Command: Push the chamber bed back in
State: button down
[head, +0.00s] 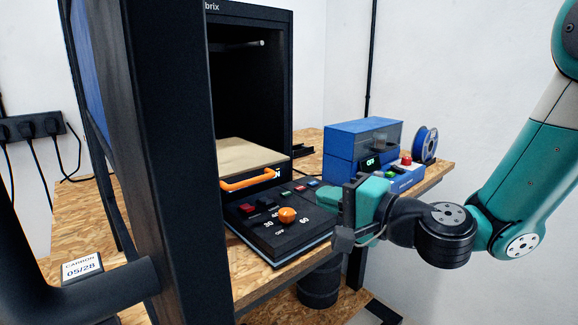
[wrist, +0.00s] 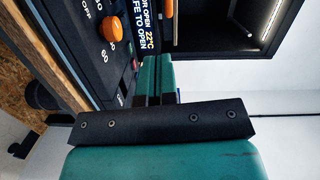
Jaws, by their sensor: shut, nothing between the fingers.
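The chamber bed (head: 250,152) is a tan plate low in the open chamber of the tall black printer. Its dark front carries an orange handle (head: 248,182). How far the bed stands out of the chamber is hard to tell. My gripper (head: 347,212) is shut and empty, in front of and to the right of the control panel, apart from the handle. In the wrist view its shut fingers (wrist: 155,78) point toward the printer's front.
The control panel (head: 285,222) with an orange knob (head: 287,215) juts out below the bed. The open black door (head: 175,150) stands at the left. A blue box (head: 355,150) and a blue spool (head: 426,143) sit on the bench at right.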

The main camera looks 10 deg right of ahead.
aim_at(281, 165)
jog(key=w+a+m+p, duration=0.1)
jog(key=w+p, duration=0.2)
jog(key=w, duration=0.1)
jog(key=w+a+m+t+h+p, duration=0.1)
jog(key=w+a+p, duration=0.1)
jog(key=w+p, duration=0.2)
jog(key=w+a+t+p, duration=0.1)
jog(key=w+p, duration=0.2)
jog(key=w, duration=0.1)
jog(key=shift+w+a+r+m+h, duration=0.15)
jog(key=shift+a+r+m+h, duration=0.1)
jog(key=shift+m+h, duration=0.15)
jog(key=shift+w+a+f+p, duration=0.3)
jog(key=shift+w+a+p, duration=0.1)
jog(key=shift+w+p, duration=0.25)
